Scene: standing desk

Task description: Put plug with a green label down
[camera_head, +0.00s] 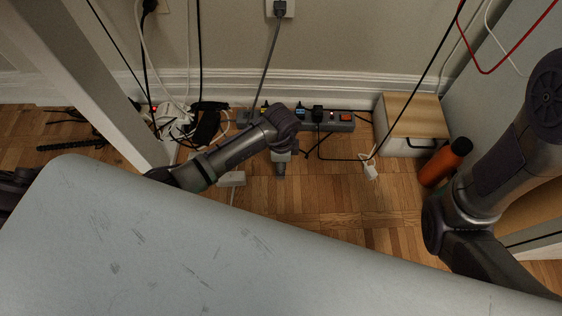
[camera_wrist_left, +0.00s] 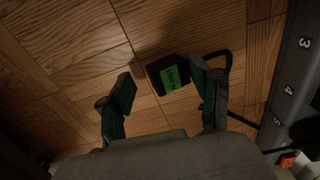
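The plug with a green label (camera_wrist_left: 172,76) is a small black block in the left wrist view, with its green label facing the camera. It appears between the open fingers of my left gripper (camera_wrist_left: 160,71), close to the right finger and clear of the left one. I cannot tell whether it touches the right finger or rests on the floor. In the head view my left arm reaches under the desk to the power strip, and the plug cannot be made out. My right arm is at the right; its gripper is out of view.
The power strip (camera_head: 343,127) lies along the wall with several plugs; its numbered sockets also show in the left wrist view (camera_wrist_left: 297,70). A wooden-topped box (camera_head: 408,113) and an orange bottle (camera_head: 443,165) stand right. The desk top (camera_head: 200,250) covers the front. Cables clutter the left; mid-floor is mostly clear.

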